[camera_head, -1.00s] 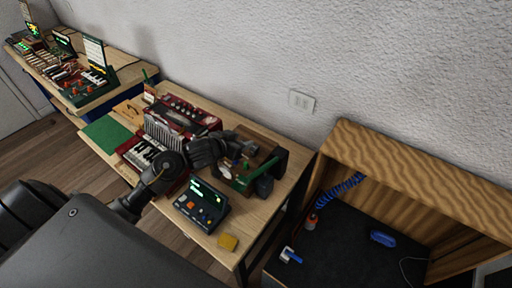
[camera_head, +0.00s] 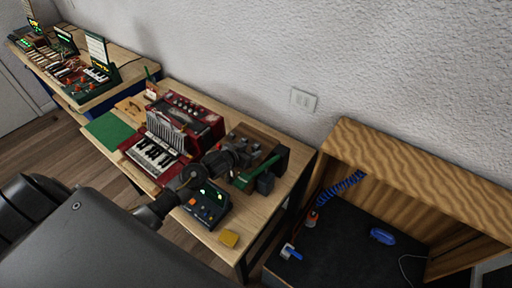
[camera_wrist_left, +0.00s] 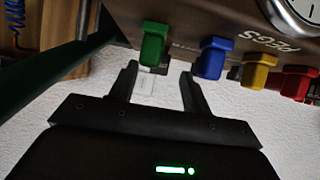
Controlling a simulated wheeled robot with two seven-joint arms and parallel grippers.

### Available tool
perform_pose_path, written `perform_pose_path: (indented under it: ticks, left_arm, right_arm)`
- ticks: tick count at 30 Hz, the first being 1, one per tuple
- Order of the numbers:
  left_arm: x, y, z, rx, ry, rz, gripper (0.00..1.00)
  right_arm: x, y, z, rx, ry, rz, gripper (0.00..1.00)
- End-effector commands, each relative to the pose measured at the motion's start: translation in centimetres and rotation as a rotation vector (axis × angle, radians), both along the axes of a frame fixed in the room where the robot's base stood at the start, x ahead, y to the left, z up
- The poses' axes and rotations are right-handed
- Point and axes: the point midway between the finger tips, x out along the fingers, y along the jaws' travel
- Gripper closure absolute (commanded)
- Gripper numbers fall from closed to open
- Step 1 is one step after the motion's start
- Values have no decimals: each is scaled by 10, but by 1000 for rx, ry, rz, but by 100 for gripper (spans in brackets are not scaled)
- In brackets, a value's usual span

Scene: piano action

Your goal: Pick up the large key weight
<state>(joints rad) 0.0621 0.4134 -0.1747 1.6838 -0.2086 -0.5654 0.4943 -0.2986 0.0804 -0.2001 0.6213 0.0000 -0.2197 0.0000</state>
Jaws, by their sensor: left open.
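My left gripper (camera_head: 238,158) is over the wooden device (camera_head: 261,142) on the near bench. It also shows in the left wrist view (camera_wrist_left: 159,72), with its two fingers apart and nothing held. A green tab (camera_wrist_left: 154,45) lies just beyond the fingertips, in line with the gap; I cannot tell whether they touch. A blue tab (camera_wrist_left: 212,58), a yellow tab (camera_wrist_left: 259,70) and a red tab (camera_wrist_left: 298,84) follow to the right under a wooden panel. I cannot make out which object is the large key weight. My right gripper is not in view.
A red accordion (camera_head: 190,117) stands left of the device. A green bar (camera_head: 258,172) and dark blocks (camera_head: 265,184) are at the device's right. A wooden booth (camera_head: 405,165) stands farther right.

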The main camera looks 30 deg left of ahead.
Motion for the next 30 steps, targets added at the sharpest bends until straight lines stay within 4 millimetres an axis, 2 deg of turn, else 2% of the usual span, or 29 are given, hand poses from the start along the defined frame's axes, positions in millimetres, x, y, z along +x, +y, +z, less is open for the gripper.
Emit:
perform_pose_path:
  ticks: [3, 6, 16, 27, 30]
  left_arm:
    - [16, -2, -6, -2, 0, 2, 52]
    - [24, -4, -12, -1, 0, 0, 52]
    - [29, -4, -15, 0, -1, 0, 52]
    - [29, -4, -15, 0, -1, 0, 100]
    - [29, -4, -15, 0, -2, 0, 100]
  right_arm:
    - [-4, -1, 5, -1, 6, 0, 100]
    - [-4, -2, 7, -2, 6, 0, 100]
    - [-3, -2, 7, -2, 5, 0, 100]
    - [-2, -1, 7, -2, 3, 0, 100]
    - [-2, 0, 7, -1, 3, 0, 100]
